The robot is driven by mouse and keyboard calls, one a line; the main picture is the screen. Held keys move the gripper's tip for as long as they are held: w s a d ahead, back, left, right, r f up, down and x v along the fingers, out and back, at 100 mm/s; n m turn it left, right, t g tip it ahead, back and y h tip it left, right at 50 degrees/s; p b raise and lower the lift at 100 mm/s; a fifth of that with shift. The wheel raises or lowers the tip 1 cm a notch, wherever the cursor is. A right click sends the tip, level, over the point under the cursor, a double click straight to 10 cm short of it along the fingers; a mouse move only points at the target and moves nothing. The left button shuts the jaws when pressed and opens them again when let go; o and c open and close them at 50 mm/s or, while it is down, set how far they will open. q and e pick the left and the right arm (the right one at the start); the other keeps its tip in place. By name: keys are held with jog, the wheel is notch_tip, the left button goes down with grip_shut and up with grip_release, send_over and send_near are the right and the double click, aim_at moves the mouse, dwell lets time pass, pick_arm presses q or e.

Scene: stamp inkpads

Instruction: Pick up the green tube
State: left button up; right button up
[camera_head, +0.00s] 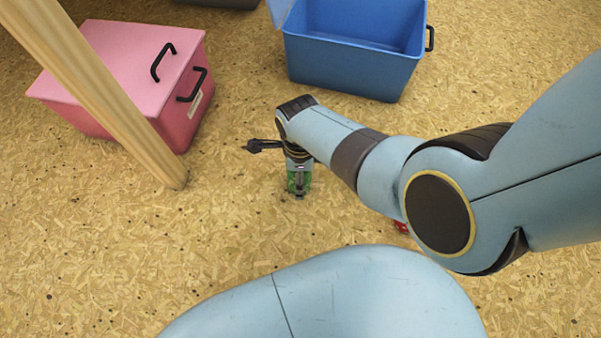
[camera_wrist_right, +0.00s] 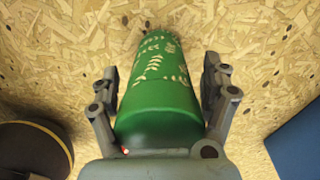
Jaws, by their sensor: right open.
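The green tube (camera_wrist_right: 160,90) has pale leaf patterns and lies between the two fingers of my right gripper (camera_wrist_right: 163,78) in the right wrist view. The fingers are open, one on each side of the tube; whether either touches it I cannot tell. In the head view my right gripper (camera_head: 299,186) points down at the floor, and only bits of the green tube (camera_head: 291,184) show around it. The rest of the tube is hidden behind the gripper. My left gripper is not in view.
A closed pink box (camera_head: 120,62) with black handles stands at the upper left, behind a slanting wooden post (camera_head: 100,92). An open blue bin (camera_head: 345,68) stands at the top. A small red thing (camera_head: 401,227) is mostly hidden by my arm. The floor left of the gripper is clear.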

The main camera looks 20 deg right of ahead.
jog(key=c, duration=1.2)
jog(key=shift+r, duration=0.1)
